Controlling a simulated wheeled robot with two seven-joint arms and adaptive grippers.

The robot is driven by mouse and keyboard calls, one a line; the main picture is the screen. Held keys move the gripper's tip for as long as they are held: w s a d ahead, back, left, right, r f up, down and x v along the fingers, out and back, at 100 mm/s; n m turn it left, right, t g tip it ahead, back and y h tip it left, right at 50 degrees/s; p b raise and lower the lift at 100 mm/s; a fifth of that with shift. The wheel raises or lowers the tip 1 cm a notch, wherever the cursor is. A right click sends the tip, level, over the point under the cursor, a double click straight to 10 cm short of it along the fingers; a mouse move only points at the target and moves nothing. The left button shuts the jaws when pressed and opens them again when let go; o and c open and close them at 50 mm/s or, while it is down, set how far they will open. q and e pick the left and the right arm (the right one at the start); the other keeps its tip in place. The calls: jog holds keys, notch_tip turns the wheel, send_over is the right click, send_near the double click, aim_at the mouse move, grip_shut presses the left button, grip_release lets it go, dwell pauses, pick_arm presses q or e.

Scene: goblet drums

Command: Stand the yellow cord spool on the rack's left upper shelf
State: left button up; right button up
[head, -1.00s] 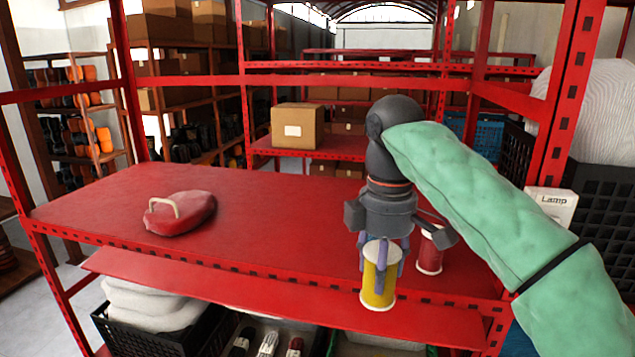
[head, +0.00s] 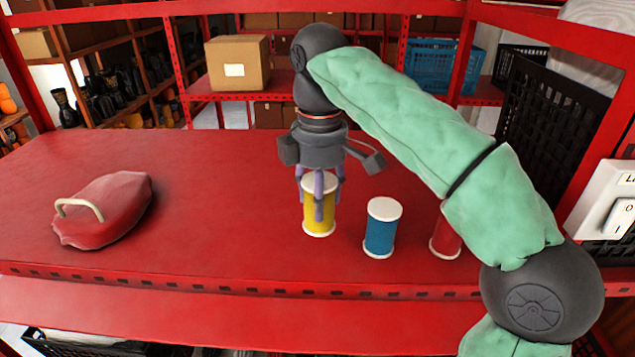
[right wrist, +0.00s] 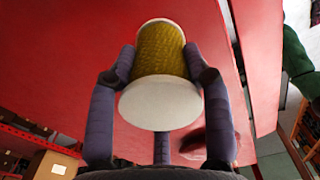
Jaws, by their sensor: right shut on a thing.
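The yellow cord spool (head: 319,212) has white ends and is upright, over the red upper shelf (head: 220,190). My right gripper (head: 319,200) comes from above, its purple fingers shut around the spool. In the right wrist view the spool (right wrist: 162,52) sits between the fingers of my right gripper (right wrist: 160,85), one white end toward the camera. I cannot tell whether the spool's base touches the shelf. A blue spool (head: 381,232) and a partly hidden red spool (head: 444,235) stand to its right, apart from it. My left gripper is not in view.
A red bag with a pale handle (head: 115,208) lies on the shelf's left part. Free shelf lies between it and the yellow spool. A white lamp switch box (head: 608,205) is at the right. A cardboard box (head: 237,63) stands on a rack behind.

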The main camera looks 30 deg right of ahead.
jog(key=shift+w+f, duration=0.2)
jog(key=shift+f, duration=0.8)
jog(key=shift+s+f+b, duration=0.2)
jog(key=shift+f+b, duration=0.6)
jog(key=shift+f, duration=0.2)
jog(key=shift+w+f, duration=0.2)
jog(key=shift+f, duration=0.05)
jog(key=shift+s, duration=0.15)
jog(key=shift+f+b, duration=0.5)
jog(key=o, duration=1.5)
jog(key=shift+c, duration=0.2)
